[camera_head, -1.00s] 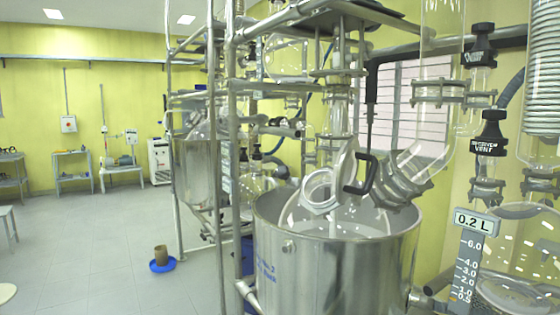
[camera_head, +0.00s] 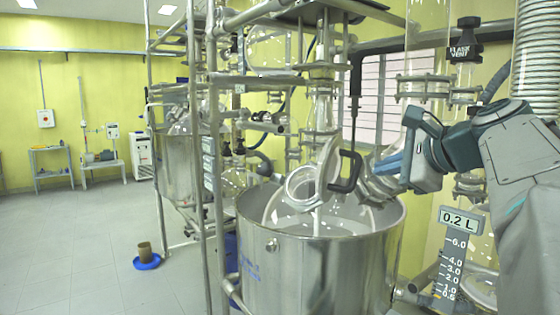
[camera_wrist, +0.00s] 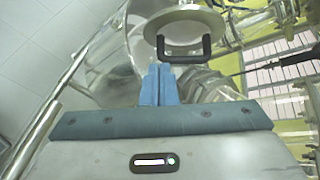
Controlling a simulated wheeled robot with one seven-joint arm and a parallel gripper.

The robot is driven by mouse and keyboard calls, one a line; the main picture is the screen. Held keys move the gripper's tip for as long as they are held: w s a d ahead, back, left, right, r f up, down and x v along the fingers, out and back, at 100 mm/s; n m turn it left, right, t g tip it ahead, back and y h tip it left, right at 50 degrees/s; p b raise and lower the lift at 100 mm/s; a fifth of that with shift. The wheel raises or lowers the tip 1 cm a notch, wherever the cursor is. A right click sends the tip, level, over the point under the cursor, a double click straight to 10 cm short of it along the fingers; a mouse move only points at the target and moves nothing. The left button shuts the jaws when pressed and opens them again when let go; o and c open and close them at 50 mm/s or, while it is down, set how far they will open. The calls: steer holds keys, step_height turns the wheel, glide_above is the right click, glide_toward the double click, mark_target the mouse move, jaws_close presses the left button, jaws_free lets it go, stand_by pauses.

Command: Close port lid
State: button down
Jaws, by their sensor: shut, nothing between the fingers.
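The port lid (camera_head: 328,160) is a pale disc standing tilted up, raised off the round port opening (camera_head: 301,187) on top of the reactor. Its black handle (camera_head: 346,172) faces right, toward my gripper (camera_head: 384,164). My gripper is shut and empty, its blue fingers just to the right of the handle. In the wrist view the lid (camera_wrist: 186,25) and black handle (camera_wrist: 184,47) lie just above the tips of the blue fingers (camera_wrist: 160,72). A gap shows between fingertips and handle in the head view; contact cannot be told from the wrist view.
A steel vessel (camera_head: 320,265) surrounds the reactor below. Metal frame posts (camera_head: 210,150) stand to its left, and glass pipes (camera_head: 425,90) rise behind my gripper. A 0.2 L scale (camera_head: 459,235) is at right. The floor at left is open, with a blue dish (camera_head: 146,262) on it.

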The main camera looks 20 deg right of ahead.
steer(key=r, duration=0.1)
steer(key=p, duration=0.1)
glide_toward(328, 166)
step_height(328, 166, down, 3)
steer(key=w+d, duration=0.2)
steer(key=w, duration=0.1)
steer(key=a, duration=0.1)
steer(key=w+a+p, duration=0.1)
steer(key=a, duration=0.1)
steer(key=shift+w+r+m+t, duration=0.25)
steer(key=shift+m+t, duration=0.05)
steer(key=shift+w+a, duration=0.15)
steer(key=shift+w, duration=0.15)
steer(key=shift+p, duration=0.3)
